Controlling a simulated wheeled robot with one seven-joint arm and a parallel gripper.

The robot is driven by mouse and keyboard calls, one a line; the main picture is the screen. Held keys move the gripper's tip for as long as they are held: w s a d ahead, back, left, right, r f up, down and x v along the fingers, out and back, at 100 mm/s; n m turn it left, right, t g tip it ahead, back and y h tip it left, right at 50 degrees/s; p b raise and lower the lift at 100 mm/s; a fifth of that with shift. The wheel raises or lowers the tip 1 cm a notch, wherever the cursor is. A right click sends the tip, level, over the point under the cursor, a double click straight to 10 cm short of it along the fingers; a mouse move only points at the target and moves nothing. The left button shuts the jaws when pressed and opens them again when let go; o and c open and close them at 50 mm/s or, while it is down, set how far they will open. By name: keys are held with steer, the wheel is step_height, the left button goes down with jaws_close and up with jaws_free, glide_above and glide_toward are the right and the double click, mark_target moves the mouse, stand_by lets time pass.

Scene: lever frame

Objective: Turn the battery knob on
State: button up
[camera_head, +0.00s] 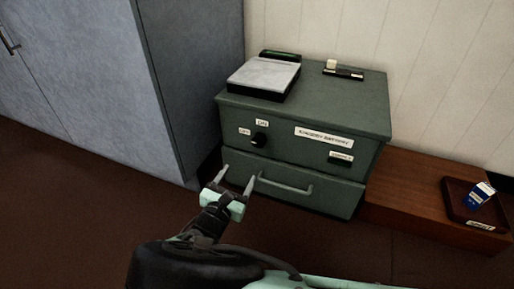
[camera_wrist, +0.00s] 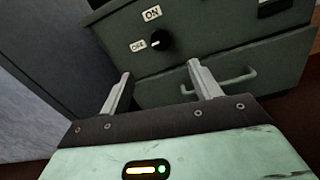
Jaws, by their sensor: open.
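The battery knob (camera_head: 259,140) is a small black round knob on the upper front of a green metal cabinet (camera_head: 350,190). In the wrist view the knob (camera_wrist: 161,40) has an OFF label (camera_wrist: 138,45) to its left and an ON label (camera_wrist: 151,13) above it. A light mark on the knob appears to point left, toward OFF. My gripper (camera_head: 236,182) is open and empty, in front of the cabinet and below the knob. In the wrist view its two fingers (camera_wrist: 160,85) point toward the cabinet front, apart from the knob.
A drawer handle (camera_head: 285,187) sticks out below the knob, close to my right finger. A grey-topped device (camera_head: 263,76) stands on the cabinet. A tall grey cupboard (camera_head: 195,80) is at left. A low wooden bench (camera_head: 400,190) at right holds a tray (camera_head: 458,208) with a blue-and-white box (camera_head: 481,194).

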mark_target(258, 144)
steer(key=b+x, duration=0.3)
steer(key=x, duration=0.4)
steer(key=b+x, duration=0.3)
steer(key=x, duration=0.4)
steer(key=shift+d+f, duration=0.15)
steer(key=shift+f, duration=0.05)
steer(key=shift+w+d+r, duration=0.1)
steer(key=shift+w+d, duration=0.05)
steer(key=shift+w, duration=0.3)
steer(key=c, duration=1)
